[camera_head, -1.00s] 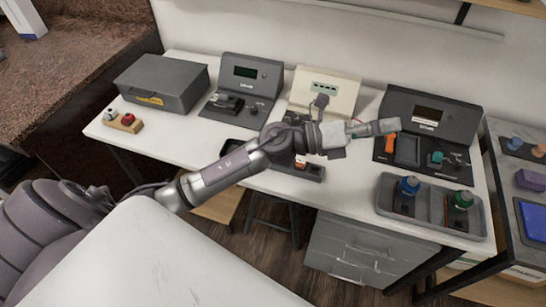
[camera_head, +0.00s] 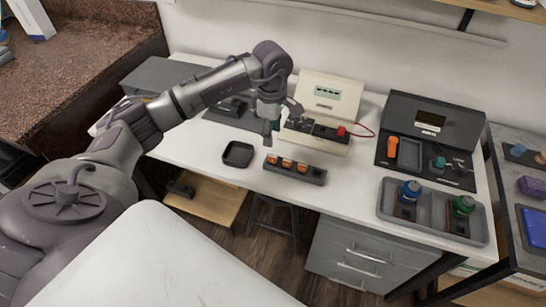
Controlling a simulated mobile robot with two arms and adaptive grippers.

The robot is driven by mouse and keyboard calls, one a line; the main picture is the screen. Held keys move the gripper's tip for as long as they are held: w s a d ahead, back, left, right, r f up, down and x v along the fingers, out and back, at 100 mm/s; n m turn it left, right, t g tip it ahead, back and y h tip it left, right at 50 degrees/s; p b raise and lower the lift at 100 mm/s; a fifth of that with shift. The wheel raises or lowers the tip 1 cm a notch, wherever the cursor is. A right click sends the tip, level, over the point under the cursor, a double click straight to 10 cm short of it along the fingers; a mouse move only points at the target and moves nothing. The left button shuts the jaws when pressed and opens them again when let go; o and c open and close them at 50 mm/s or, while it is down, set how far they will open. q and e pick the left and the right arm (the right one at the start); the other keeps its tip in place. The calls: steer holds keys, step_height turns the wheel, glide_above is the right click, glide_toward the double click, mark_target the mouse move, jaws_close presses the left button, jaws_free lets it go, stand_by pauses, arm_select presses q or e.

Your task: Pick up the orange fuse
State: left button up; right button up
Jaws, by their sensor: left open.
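Several small orange fuses (camera_head: 287,162) stand in a row in a dark rack (camera_head: 319,176) near the front edge of the white table. My left gripper (camera_head: 269,135) points down over the table, just behind and above the rack's left end. It is open and I see nothing held in it. Its fingers are small and partly blurred in this view. It appears apart from the fuses. My right gripper is out of view.
An empty black tray (camera_head: 237,154) lies left of the rack. A cream tester (camera_head: 331,95) with a red plug stands behind it. A grey two-part tray (camera_head: 429,221) holds a blue and a green bottle-like item. My arm covers part of a grey box (camera_head: 160,74).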

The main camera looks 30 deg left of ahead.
mark_target(273, 155)
arm_select(q)
step_height(273, 155, down, 4)
steer(key=shift+r, duration=0.2)
steer(key=shift+d+f+p, duration=0.1)
steer(key=shift+f+p, duration=0.3)
steer(key=shift+f, duration=0.15)
step_height(273, 155, down, 4)
steer(key=shift+f+p, duration=0.2)
steer(key=shift+p, duration=0.3)
jaws_close()
steer(key=shift+r, duration=0.1)
